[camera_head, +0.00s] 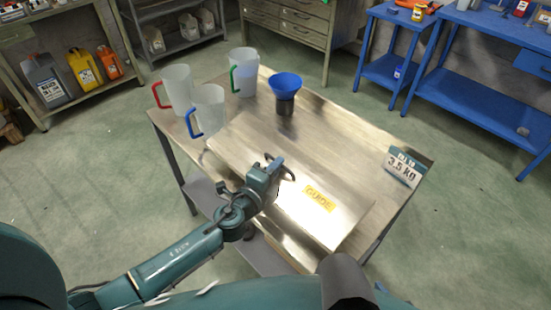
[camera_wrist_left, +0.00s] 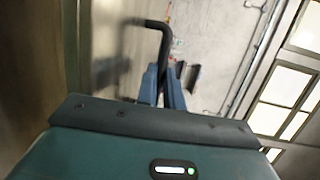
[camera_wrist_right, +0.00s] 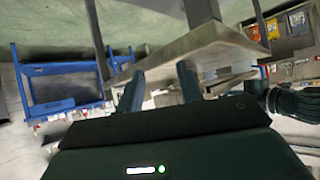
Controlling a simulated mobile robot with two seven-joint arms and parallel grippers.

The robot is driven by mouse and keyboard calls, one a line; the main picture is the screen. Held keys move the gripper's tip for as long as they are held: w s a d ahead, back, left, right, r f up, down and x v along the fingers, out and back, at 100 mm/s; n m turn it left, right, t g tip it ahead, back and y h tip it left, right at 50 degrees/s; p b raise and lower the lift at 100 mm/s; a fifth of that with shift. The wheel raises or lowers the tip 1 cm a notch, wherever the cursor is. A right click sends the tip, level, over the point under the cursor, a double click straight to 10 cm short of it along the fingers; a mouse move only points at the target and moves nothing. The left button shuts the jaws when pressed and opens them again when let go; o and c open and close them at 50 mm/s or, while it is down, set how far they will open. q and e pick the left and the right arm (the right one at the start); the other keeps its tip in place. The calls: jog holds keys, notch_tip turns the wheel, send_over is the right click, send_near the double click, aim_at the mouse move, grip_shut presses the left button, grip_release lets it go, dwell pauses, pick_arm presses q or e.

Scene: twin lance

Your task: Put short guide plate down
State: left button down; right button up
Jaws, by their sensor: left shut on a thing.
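The guide plate (camera_head: 290,205) is a wide, shiny metal sheet with a yellow GUIDE label (camera_head: 319,198). It lies flat over the near part of the metal table (camera_head: 345,120); I cannot tell whether it touches the top. In the left wrist view the bent black handle (camera_wrist_left: 150,23) runs to the two closed fingers (camera_wrist_left: 163,88). My right gripper (camera_wrist_right: 158,88) shows in the right wrist view with its fingers apart, near a pale metal edge.
Red-handled (camera_head: 177,88), blue-handled (camera_head: 208,110) and green-handled (camera_head: 244,72) jugs stand at the table's far left. A blue funnel (camera_head: 286,85) sits on a dark vessel beside them. A 3.5 kg sign (camera_head: 404,167) is at the right edge. Blue benches (camera_head: 395,55) stand behind right.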

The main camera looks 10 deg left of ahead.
aim_at(276, 180)
pick_arm(q)
jog(key=shift+w+f, duration=0.15)
jog(key=shift+f, duration=0.35)
notch_tip(276, 180, down, 3)
jog(key=b, duration=0.2)
jog(key=shift+b, duration=0.35)
jog(key=shift+f, duration=0.3)
jog(key=shift+r, duration=0.1)
jog(key=c, duration=2)
grip_release()
jog(key=shift+f, duration=0.45)
jog(key=o, duration=0.5)
jog(key=shift+r, duration=0.1)
jog(key=shift+c, duration=0.2)
pick_arm(e)
jog(key=shift+w+a+f+n+t+y, duration=0.1)
jog(key=shift+a+f+n+t+y, duration=0.05)
jog(key=shift+a, duration=0.2)
jog(key=shift+w+a+f+n+t+y, duration=0.1)
jog(key=shift+a+n+t+y, duration=0.05)
jog(key=shift+a, duration=0.2)
pick_arm(q)
jog(key=shift+r, duration=0.1)
